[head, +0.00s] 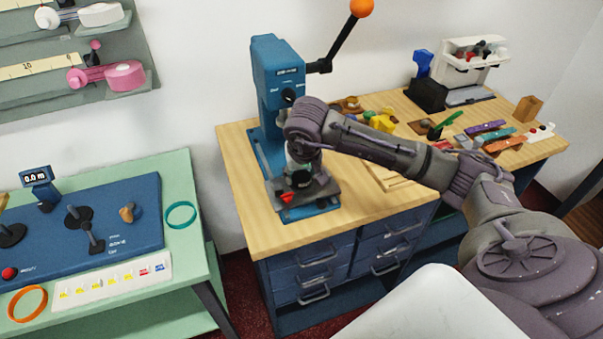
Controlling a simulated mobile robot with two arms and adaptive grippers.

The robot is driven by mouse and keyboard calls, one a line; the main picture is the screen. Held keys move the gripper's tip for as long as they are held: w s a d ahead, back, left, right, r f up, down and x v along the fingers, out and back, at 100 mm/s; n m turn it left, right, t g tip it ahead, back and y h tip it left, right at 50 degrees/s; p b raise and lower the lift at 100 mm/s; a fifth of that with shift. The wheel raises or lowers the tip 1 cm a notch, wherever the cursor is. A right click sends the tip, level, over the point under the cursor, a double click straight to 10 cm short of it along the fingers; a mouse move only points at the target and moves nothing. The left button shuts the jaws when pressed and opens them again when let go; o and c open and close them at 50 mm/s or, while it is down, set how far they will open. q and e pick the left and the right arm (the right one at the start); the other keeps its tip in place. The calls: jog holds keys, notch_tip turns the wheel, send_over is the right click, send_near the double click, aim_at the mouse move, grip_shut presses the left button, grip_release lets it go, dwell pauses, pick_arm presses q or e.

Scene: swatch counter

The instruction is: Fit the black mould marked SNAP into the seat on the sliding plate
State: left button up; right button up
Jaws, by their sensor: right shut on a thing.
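My right gripper (300,170) reaches in from the right and points down at the foot of the blue press (277,75). It is shut on a small black piece (299,180), the black mould by its colour; the marking SNAP cannot be read from here. The piece is at the dark sliding plate (322,194) at the front of the press, with a red part (287,198) near its front left. The seat is hidden under the gripper and the piece, so I cannot tell whether the mould is in it or just above it. My left gripper is not in view.
The press lever with an orange ball (361,8) rises at the back. Several coloured tools (487,128) and a white caddy (475,55) occupy the right of the wooden counter (240,190). A green table (190,255) with a blue panel stands left, across a gap.

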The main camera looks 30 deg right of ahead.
jog(key=shift+f+b, duration=0.3)
jog(key=o, duration=1.4)
jog(key=v, duration=1.2)
jog(key=shift+a, duration=0.1)
